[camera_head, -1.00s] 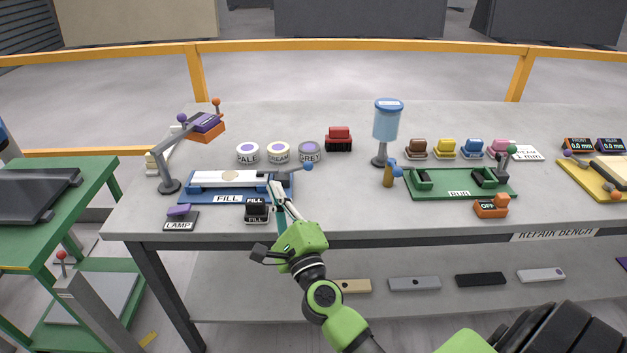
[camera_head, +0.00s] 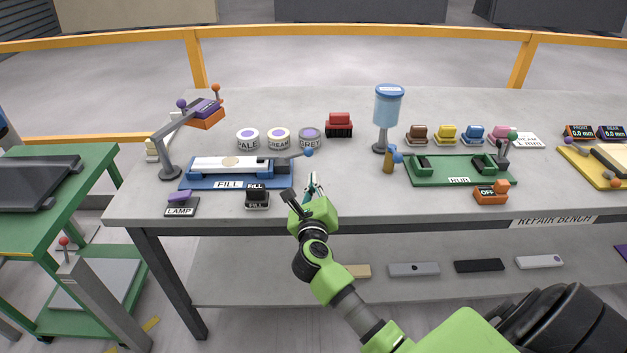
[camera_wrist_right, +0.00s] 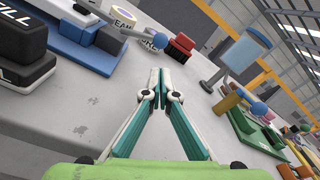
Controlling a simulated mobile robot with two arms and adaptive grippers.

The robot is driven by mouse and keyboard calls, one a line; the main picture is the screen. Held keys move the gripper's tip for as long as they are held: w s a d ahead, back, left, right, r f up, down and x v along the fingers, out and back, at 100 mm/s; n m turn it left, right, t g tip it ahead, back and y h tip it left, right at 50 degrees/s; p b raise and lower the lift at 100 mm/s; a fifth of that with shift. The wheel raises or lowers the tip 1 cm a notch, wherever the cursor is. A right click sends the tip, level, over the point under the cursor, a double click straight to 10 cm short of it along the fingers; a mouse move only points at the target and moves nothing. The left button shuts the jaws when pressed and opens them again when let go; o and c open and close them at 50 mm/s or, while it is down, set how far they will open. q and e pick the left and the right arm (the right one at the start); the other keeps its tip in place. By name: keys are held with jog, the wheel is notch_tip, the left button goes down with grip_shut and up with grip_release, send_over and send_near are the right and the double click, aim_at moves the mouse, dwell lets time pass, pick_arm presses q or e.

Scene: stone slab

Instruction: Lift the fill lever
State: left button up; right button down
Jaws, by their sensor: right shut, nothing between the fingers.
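The fill lever (camera_head: 290,156) is a grey bar ending in a blue ball (camera_head: 308,153). It sticks out to the right from the blue FILL fixture (camera_head: 190,185), which holds a white slab with a beige disc. My right gripper (camera_head: 313,176) is shut and empty, over the bench top just right of the fixture and on the near side of the lever ball, apart from it. In the right wrist view its fingertips (camera_wrist_right: 161,72) meet, with the blue ball (camera_wrist_right: 160,40) beyond them. My left gripper is not in view.
A black FILL block (camera_head: 257,199) stands in front of the fixture. Labelled pots and a red brush (camera_head: 339,124) stand behind the lever. A blue dispenser (camera_head: 388,108) and a green fixture (camera_head: 458,179) are to the right. Bare bench lies between the lever and the dispenser.

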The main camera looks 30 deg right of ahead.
aim_at(308, 150)
jog(key=x, duration=0.7)
jog(key=shift+w, duration=0.2)
jog(key=shift+r, duration=0.1)
jog(key=shift+r+n+p, duration=0.25)
jog(key=shift+n+p, duration=0.15)
jog(key=shift+p, duration=0.25)
jog(key=shift+r+n+p, duration=0.3)
jog(key=shift+r+p, duration=0.1)
jog(key=shift+p, duration=0.3)
jog(key=r+n+p, duration=0.1)
jog(key=p, duration=0.1)
jog(key=r+n+p, duration=0.1)
jog(key=n+p, duration=0.1)
jog(key=a+r+n+p, duration=0.1)
jog(key=n+p, duration=0.1)
jog(key=p, duration=0.1)
jog(key=shift+w+a+r, duration=0.1)
jog(key=shift+w+r, duration=0.25)
jog(key=shift+r, duration=0.05)
jog(key=shift+w+a+r+n+t+h+p, duration=0.15)
jog(key=shift+w+a+r+n+p, duration=0.45)
jog(key=shift+n, duration=0.85)
jog(key=shift+w+a+r+n+t+h+p, duration=0.1)
jog(key=shift+w+a+r+n+h+p, duration=0.15)
jog(key=shift+a+n+p, duration=0.9)
jog(key=shift+w+a+r+n+t+h+p, duration=0.1)
jog(key=shift+w+a+r+n+p, duration=0.35)
jog(key=shift+n, duration=1.25)
